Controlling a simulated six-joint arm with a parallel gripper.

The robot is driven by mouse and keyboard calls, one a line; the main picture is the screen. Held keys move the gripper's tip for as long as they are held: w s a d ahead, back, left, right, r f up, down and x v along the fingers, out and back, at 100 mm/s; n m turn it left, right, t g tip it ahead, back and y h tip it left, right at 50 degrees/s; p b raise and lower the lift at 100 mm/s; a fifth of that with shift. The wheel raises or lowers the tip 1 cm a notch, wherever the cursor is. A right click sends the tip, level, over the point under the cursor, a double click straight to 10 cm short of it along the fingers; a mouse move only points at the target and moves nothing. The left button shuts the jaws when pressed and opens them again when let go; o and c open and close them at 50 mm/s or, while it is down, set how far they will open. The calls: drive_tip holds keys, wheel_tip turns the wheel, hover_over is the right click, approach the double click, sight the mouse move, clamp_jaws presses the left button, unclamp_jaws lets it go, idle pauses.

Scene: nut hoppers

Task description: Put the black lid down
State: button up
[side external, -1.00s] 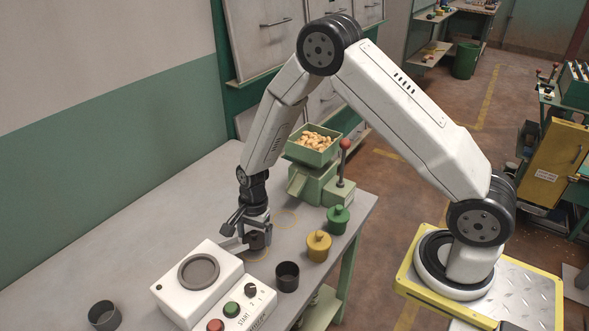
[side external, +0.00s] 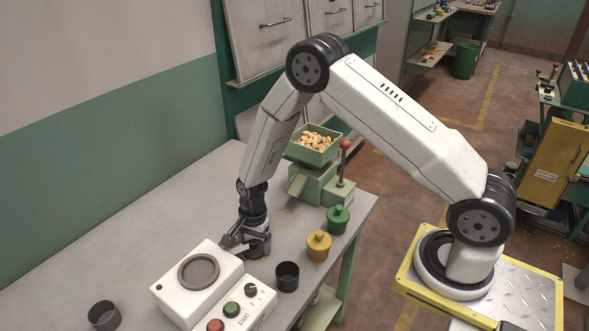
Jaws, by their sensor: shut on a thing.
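The black lid (side external: 259,249) is between the fingers of my gripper (side external: 252,246), mostly hidden by them. My gripper is shut on it and points down, low at the table just behind the white control box. Whether the lid touches the tabletop cannot be told from this view.
A dark open cup (side external: 287,275) is close by on the right, another cup (side external: 104,315) at front left. The white control box (side external: 198,275) stands in front. A green nut hopper (side external: 318,150) stands behind.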

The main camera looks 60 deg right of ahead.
sight(260, 244)
drive_tip(key=shift+f, duration=0.1)
drive_tip(key=o, duration=0.8)
drive_tip(key=shift+o, duration=0.2)
wheel_tip(260, 244, up, 12)
drive_tip(key=d, duration=0.1)
drive_tip(key=shift+w+d, duration=0.15)
drive_tip(key=shift+d, duration=0.05)
idle(0.6)
drive_tip(key=s+d+r+n+t, duration=0.1)
drive_tip(key=s+r+n, duration=0.3)
drive_tip(key=s+n, duration=0.3)
drive_tip(key=s+d+r+n+t+h, duration=0.1)
drive_tip(key=s+r+n, duration=0.3)
drive_tip(key=s+n, duration=0.4)
drive_tip(key=shift+r+t, duration=0.2)
drive_tip(key=shift+t, duration=0.3)
